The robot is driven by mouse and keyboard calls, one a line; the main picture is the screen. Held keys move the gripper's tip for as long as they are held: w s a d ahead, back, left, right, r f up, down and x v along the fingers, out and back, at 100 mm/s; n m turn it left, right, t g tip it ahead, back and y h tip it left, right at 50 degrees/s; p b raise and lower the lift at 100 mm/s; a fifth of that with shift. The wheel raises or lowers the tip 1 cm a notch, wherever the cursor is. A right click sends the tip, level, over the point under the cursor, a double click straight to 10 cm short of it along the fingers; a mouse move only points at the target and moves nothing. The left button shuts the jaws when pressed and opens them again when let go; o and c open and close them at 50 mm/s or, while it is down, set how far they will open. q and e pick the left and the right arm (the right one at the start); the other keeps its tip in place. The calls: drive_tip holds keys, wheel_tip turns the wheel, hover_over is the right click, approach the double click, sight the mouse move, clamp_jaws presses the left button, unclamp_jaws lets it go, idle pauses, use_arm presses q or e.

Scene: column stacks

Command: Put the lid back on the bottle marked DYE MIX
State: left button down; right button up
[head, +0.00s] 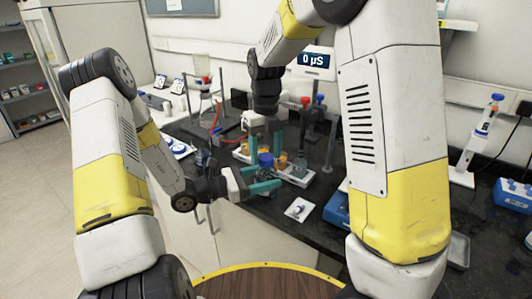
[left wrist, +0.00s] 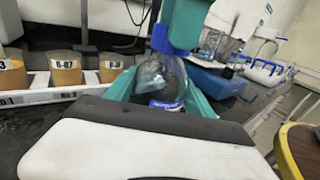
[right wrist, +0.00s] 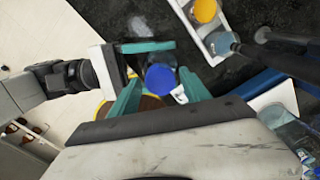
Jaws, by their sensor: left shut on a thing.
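A clear bottle (left wrist: 165,82) with a blue-edged label stands between the fingers of my left gripper (head: 262,180), which is shut on it. The marking on the label is too small to read. A round blue lid (right wrist: 160,79) shows over the bottle in the right wrist view, and also in the head view (head: 265,159). My right gripper (right wrist: 160,85) points down from above, its fingers on either side of the lid with a slight gap showing. I cannot tell whether the lid sits on the bottle or just above it.
A white rack (left wrist: 42,92) with several orange-filled, labelled jars stands close to the bottle on the dark bench. A white card (head: 299,209) lies near the front edge. Stands and a blue instrument (head: 336,210) are to the right.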

idle(0.3)
drive_tip(key=shift+r, duration=2.25)
